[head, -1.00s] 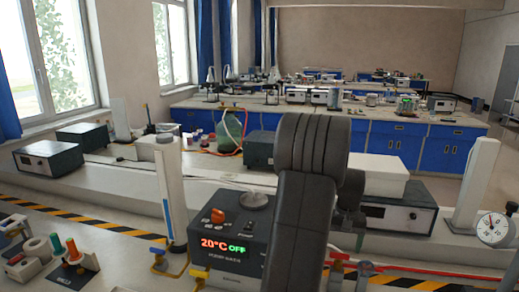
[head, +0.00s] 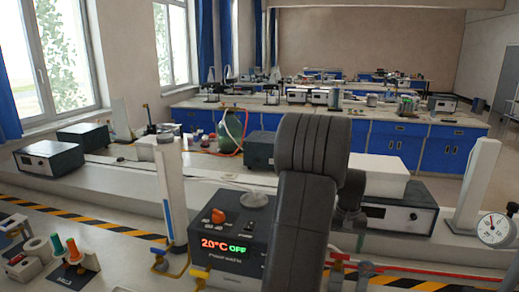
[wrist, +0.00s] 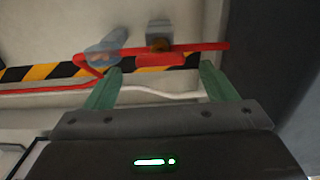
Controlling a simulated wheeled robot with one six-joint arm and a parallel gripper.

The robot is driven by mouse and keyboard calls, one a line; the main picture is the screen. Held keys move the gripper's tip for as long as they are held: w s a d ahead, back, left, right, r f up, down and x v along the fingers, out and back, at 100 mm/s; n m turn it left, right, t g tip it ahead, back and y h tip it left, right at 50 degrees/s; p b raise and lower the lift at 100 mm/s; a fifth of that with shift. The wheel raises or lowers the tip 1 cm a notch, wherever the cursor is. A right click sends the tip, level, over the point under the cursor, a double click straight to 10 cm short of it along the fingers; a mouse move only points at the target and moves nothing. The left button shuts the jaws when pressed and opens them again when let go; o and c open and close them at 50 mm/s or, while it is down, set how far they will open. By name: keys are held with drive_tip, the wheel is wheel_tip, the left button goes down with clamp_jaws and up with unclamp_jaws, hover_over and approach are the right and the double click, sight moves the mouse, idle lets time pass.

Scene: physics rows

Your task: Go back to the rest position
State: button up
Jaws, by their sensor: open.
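My gripper (wrist: 160,85) shows in the wrist view with its two green fingers spread apart and nothing between them. Beyond the fingertips are a red hose (wrist: 190,47) and a red valve handle (wrist: 160,60) on a grey fitting. In the head view my dark arm stands in the middle of the picture and hides part of the bench behind it. The gripper itself cannot be made out there.
A black heater unit (head: 228,240) reading 20°C OFF stands left of my arm. A white upright post (head: 170,200) is further left, and a pressure gauge (head: 492,230) is at the right. A white box (head: 377,177) sits on an instrument behind the arm.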

sight(340, 254)
wheel_tip(340, 254, up, 11)
wheel_tip(340, 254, down, 14)
drive_tip(key=shift+p, duration=0.3)
drive_tip(key=m, duration=0.4)
drive_tip(key=shift+r+m, duration=0.1)
drive_tip(key=shift+m, duration=0.3)
drive_tip(key=m, duration=0.4)
drive_tip(key=shift+r+m+p, duration=0.1)
drive_tip(key=shift+m+p, duration=0.2)
drive_tip(key=shift+p, duration=0.1)
wheel_tip(340, 254, up, 14)
drive_tip(key=b, duration=0.1)
drive_tip(key=shift+f, duration=0.2)
